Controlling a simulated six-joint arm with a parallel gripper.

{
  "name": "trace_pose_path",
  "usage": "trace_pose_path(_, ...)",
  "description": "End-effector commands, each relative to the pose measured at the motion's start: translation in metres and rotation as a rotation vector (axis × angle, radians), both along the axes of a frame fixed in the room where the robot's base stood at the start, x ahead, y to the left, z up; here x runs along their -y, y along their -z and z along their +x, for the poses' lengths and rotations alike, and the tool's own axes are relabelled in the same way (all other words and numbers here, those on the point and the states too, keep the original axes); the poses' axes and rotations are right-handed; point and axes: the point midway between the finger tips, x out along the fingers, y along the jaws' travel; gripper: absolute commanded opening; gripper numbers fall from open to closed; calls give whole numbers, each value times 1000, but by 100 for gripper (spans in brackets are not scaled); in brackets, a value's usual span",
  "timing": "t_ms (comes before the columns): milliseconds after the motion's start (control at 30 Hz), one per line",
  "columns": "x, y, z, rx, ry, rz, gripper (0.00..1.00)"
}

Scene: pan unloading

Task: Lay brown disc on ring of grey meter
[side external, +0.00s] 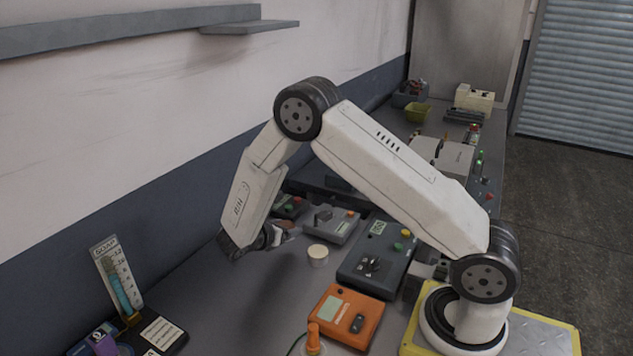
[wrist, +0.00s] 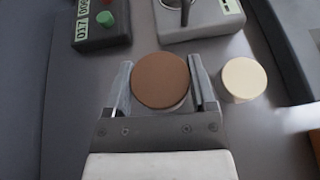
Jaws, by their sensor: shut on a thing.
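My gripper (wrist: 161,64) is shut on the brown disc (wrist: 161,82), whose round flat top faces the camera between the two fingers in the wrist view. In the side view my gripper (side external: 284,235) is low over the bench, left of the cream cylinder; the disc is too small there to make out surely. A light grey box (wrist: 205,22) with a metal knob or lever lies ahead of my gripper in the wrist view, and in the side view it stands behind the cylinder (side external: 341,229). I cannot tell a ring on it, nor whether it is the grey meter.
The cream cylinder (wrist: 243,78) stands close right of my gripper. A dark box (wrist: 100,24) with green and red buttons is ahead left. A dark grey dial box (side external: 366,266) and an orange device (side external: 345,316) stand nearer the base. Bare bench (side external: 245,300) lies at front left.

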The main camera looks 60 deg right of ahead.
Motion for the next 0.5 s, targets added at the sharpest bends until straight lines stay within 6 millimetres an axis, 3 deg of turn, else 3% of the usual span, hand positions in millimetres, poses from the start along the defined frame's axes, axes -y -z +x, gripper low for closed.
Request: trace_pose_path(500, 2, 37, 10, 1, -2, 2, 4)
